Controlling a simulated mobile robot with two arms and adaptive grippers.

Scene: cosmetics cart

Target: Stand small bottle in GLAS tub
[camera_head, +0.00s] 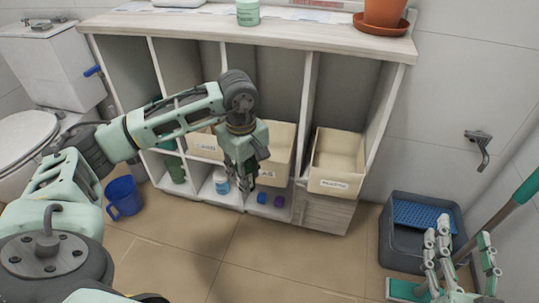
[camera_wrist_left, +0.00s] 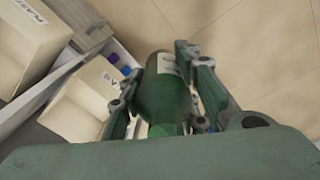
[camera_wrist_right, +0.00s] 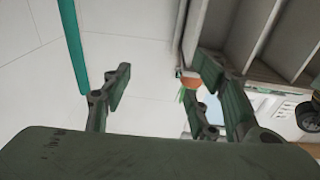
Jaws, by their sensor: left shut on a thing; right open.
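My left gripper (camera_head: 240,185) is shut on a green bottle with a pale label (camera_wrist_left: 168,95). In the head view the gripper points down in front of the shelf, and I cannot make out the bottle there. The cream middle tub (camera_head: 288,140), whose partly hidden label ends in "AS", is just behind and right of the gripper; it also shows in the left wrist view (camera_wrist_left: 68,120). The bottle is beside this tub in the left wrist view. My right gripper (camera_head: 462,255) is open and empty at the lower right; its fingers also show in the right wrist view (camera_wrist_right: 158,90).
Another cream tub (camera_head: 338,155) stands right of the middle one, and a third (camera_head: 205,145) is left, partly hidden. A blue cup (camera_head: 123,196) stands on the floor at left. A dark bin with a blue grid (camera_head: 420,216) and a mop are near my right gripper.

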